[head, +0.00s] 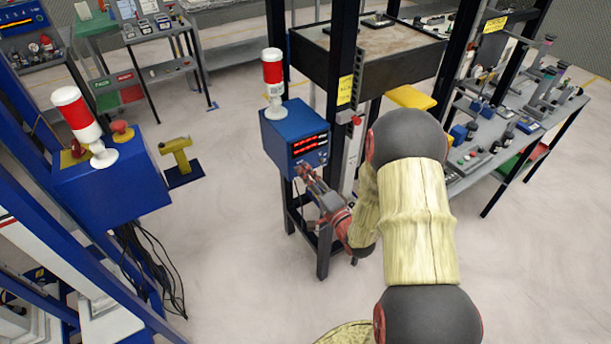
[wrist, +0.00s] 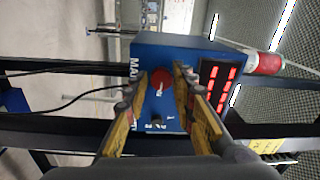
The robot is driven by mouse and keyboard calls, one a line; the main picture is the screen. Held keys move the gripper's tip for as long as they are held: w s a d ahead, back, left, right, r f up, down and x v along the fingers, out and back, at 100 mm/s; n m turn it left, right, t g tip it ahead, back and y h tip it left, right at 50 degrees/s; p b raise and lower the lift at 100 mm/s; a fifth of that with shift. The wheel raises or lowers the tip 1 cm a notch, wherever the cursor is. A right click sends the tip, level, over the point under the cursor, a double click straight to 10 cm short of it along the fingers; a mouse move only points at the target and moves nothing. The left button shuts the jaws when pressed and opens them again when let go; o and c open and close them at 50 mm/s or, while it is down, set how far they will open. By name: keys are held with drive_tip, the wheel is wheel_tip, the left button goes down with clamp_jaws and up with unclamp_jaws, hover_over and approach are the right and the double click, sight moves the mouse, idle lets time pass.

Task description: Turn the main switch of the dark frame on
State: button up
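The dark frame (head: 343,60) stands in the middle of the head view with a blue control box (head: 287,138) on its left side. The box has red lit displays (head: 310,145) and also fills the middle of the wrist view (wrist: 150,50). The main switch, a red round knob (wrist: 160,80), shows on the box's face in the wrist view, beside white lettering. My gripper (head: 304,172) is at the box's front, its yellow-padded fingers apart on either side of the knob. I cannot tell whether they touch it. In the head view my gripper hides the knob.
A red-and-white lamp (head: 272,72) stands on the box. A small dark knob (wrist: 155,119) sits near the red one. Another blue box (head: 110,182) on a blue frame stands at left, near a yellow stand (head: 178,155). A cluttered workbench (head: 500,140) is at right. Floor between is clear.

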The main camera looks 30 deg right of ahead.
drive_tip(key=o, duration=0.3)
drive_tip(key=s, duration=1.2)
drive_tip(key=shift+d+f, duration=0.15)
drive_tip(key=shift+f, duration=0.2)
